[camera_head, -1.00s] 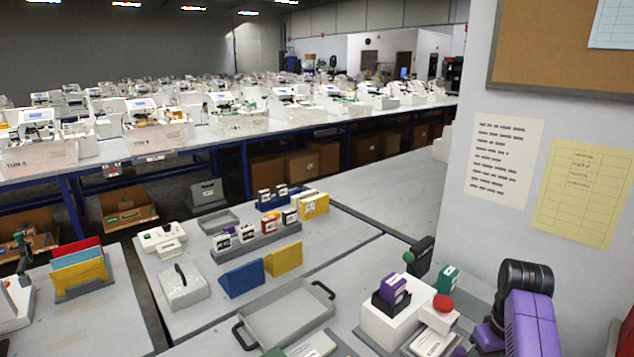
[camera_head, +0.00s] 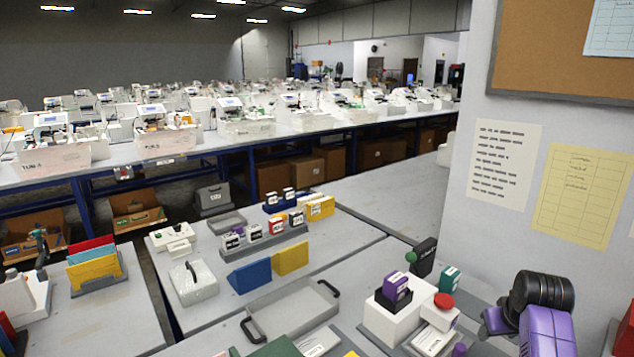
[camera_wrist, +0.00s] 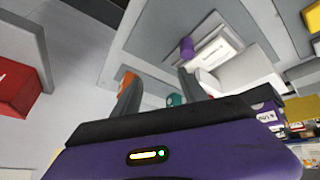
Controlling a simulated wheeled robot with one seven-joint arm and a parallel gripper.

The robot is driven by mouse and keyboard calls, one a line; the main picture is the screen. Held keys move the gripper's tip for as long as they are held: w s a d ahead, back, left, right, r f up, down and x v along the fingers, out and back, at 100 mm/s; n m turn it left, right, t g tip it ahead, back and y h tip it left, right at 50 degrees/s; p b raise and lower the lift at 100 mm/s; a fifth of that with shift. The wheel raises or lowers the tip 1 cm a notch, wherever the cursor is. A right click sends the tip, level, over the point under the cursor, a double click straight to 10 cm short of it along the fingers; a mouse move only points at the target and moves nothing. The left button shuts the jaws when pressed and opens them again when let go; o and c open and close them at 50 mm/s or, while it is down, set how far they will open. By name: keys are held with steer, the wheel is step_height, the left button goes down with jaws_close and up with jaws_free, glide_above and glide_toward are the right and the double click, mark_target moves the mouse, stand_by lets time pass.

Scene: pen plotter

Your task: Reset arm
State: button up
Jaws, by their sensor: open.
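My gripper shows in the wrist view (camera_wrist: 158,88). Its two grey fingers stand apart over the worktop, with nothing clearly held between them. A teal object (camera_wrist: 175,100) appears beyond the gap, and an orange piece (camera_wrist: 126,84) shows by the left finger. In the head view my purple arm with its black joint is at the lower right; the fingers cannot be made out there.
A grey tray (camera_head: 275,322) with black handles lies left of the white block. A green-and-white box (camera_head: 449,280) and a black device (camera_head: 423,257) stand behind it. A wall with notices rises at the right. A red box (camera_wrist: 15,88) is at the wrist view's left.

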steer(key=s+a+r+t, duration=0.1)
steer(key=s+a+t, duration=0.2)
steer(key=s, duration=1.4)
steer(key=s+a+r+t+y, duration=0.1)
steer(key=s+a+r+t, duration=0.1)
steer(key=s+a, duration=1)
steer(key=s+a+r+t+y, duration=0.1)
steer(key=s+a+t, duration=0.3)
steer(key=s, duration=1.7)
steer(key=a, duration=0.3)
steer(key=shift+s+a+r+n, duration=0.15)
steer(key=shift+s+n, duration=0.25)
